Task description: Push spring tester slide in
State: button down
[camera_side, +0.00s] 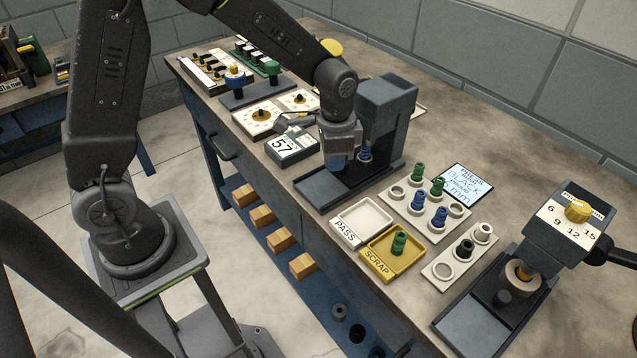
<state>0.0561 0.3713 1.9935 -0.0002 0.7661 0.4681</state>
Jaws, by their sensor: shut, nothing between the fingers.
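The spring tester (393,105) is a dark grey upright housing at the middle of the bench, with a flat slide tray (318,190) at its base reaching toward the front edge. A blue spring (365,153) stands under the tester head. My gripper (338,163) is shut and empty, low over the slide, in front of and to the left of the blue spring. It hides part of the slide, and I cannot tell whether it touches it. A display box reading 57 (291,147) sits just left of the gripper.
A white PASS tray (379,212) and a yellow SCRAP tray (418,256) holding a green spring lie to the right. Beyond them are a rack (398,204) of green and blue springs and a press with a yellow knob (560,225). Dials and switches stand behind left.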

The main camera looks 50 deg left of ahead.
jog(key=shift+s+r, duration=0.4)
jog(key=shift+s, duration=0.25)
jog(key=shift+s+r, duration=0.35)
jog(key=shift+s, duration=0.3)
jog(key=shift+r, duration=0.15)
jog(key=s+r, duration=0.3)
jog(key=r, duration=0.3)
jog(key=shift+r, duration=0.4)
jog(key=s+a+r+n+t, duration=0.2)
jog(key=s+r+n+t, duration=0.3)
jog(key=s, duration=0.7)
notch_tip(320, 180, up, 3)
jog(key=shift+s+f+n, duration=0.1)
jog(key=shift+s+n, duration=0.2)
jog(key=shift+n, duration=0.2)
